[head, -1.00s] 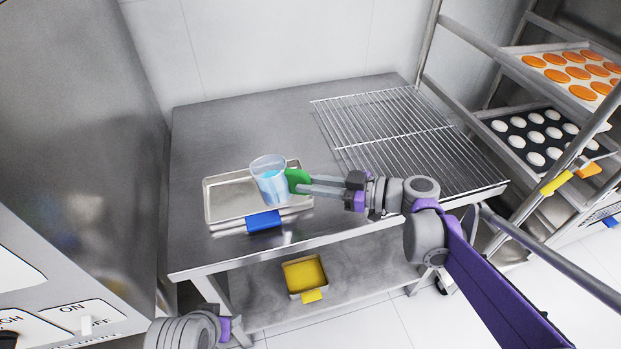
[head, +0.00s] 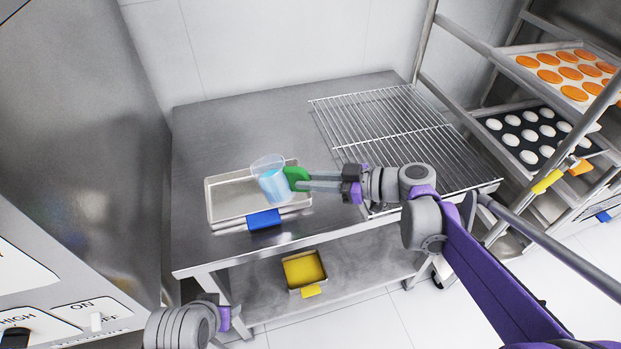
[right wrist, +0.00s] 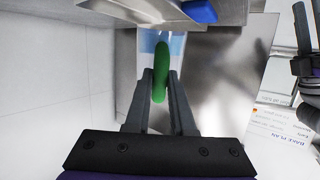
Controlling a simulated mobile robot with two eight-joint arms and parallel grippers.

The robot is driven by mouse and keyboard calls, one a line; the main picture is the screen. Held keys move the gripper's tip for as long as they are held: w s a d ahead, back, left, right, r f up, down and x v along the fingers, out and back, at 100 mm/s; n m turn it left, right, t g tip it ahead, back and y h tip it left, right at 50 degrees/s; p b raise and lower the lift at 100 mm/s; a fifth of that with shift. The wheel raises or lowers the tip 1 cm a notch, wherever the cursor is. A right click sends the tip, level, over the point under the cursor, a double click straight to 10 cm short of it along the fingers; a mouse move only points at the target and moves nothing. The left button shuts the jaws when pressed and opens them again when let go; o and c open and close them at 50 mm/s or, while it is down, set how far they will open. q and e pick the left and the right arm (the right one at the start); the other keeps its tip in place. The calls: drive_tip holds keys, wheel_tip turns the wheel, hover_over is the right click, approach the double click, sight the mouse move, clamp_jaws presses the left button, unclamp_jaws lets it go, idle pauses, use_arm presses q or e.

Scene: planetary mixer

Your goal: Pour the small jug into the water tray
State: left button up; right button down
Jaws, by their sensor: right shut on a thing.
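The small jug (head: 270,181) is clear with light blue liquid in it and a green handle (head: 295,177). My right gripper (head: 297,180) is shut on the green handle and holds the jug over the metal water tray (head: 226,204). The jug leans slightly to the left in the head view. The tray has a blue tab (head: 264,220) on its front side. In the right wrist view the fingers (right wrist: 160,85) close around the green handle.
A wire rack (head: 385,130) lies on the right of the steel table (head: 240,120). A yellow tray (head: 303,270) sits on the lower shelf. A trolley with trays of orange and white rounds (head: 570,75) stands at the right. A steel machine (head: 70,130) stands close at the left.

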drive_tip(key=shift+r+h+p, duration=0.4)
drive_tip(key=shift+r+p, duration=0.2)
drive_tip(key=shift+p, duration=0.65)
drive_tip(key=shift+a+r+g+h+p, duration=0.15)
drive_tip(key=shift+r+g+h+p, duration=0.15)
drive_tip(key=shift+r+h+p, duration=0.3)
drive_tip(key=shift+w+p, duration=0.1)
drive_tip(key=shift+p, duration=0.5)
